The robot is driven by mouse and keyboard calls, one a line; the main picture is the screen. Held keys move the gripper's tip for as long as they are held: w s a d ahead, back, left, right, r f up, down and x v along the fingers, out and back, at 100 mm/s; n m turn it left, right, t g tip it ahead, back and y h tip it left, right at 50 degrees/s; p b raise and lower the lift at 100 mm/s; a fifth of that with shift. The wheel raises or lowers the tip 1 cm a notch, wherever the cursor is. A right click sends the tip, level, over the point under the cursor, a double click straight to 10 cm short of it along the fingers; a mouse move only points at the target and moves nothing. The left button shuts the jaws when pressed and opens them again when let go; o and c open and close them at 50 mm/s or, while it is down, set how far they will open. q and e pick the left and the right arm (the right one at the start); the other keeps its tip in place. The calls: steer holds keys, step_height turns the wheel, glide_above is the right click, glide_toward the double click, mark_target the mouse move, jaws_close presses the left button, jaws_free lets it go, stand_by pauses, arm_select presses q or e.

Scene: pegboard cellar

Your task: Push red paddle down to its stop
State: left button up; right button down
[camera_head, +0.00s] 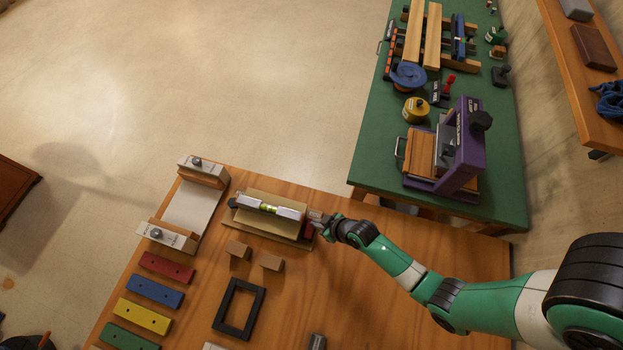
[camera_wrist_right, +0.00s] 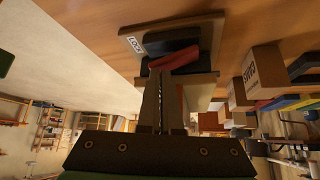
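The red paddle (camera_wrist_right: 175,58) lies just beyond my fingertips in the wrist view, against a black block on a board labelled LOCK. In the head view the paddle (camera_head: 308,230) is a small dark red patch at the right end of a wooden fixture (camera_head: 262,228), partly hidden by my gripper. A level with a yellow-green vial (camera_head: 268,209) lies along the fixture. My right gripper (camera_head: 318,217) is at the paddle, fingers together (camera_wrist_right: 163,80) with nothing visible between them. Whether the tips touch the paddle is unclear. My left gripper is not in view.
On the wooden table, two small blocks (camera_head: 270,261), a black frame (camera_head: 239,309) and several coloured bars (camera_head: 154,291) lie in front of the fixture. A white-grey clamp-ended jig (camera_head: 190,208) stands to its left. The green bench (camera_head: 373,155) behind holds tools and a purple press.

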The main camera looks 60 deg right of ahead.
step_height(320, 180, down, 2)
steer(key=shift+f+b, duration=0.1)
steer(key=shift+b, duration=0.75)
steer(key=s+p, duration=0.1)
steer(key=s+r, duration=0.1)
steer(key=s+p, duration=0.1)
steer(key=shift+r+p, duration=0.25)
steer(key=shift+p, duration=0.1)
steer(key=shift+a+f, duration=0.1)
steer(key=p+v, duration=0.4)
steer(key=v, duration=0.7)
steer(key=shift+s+r, duration=0.2)
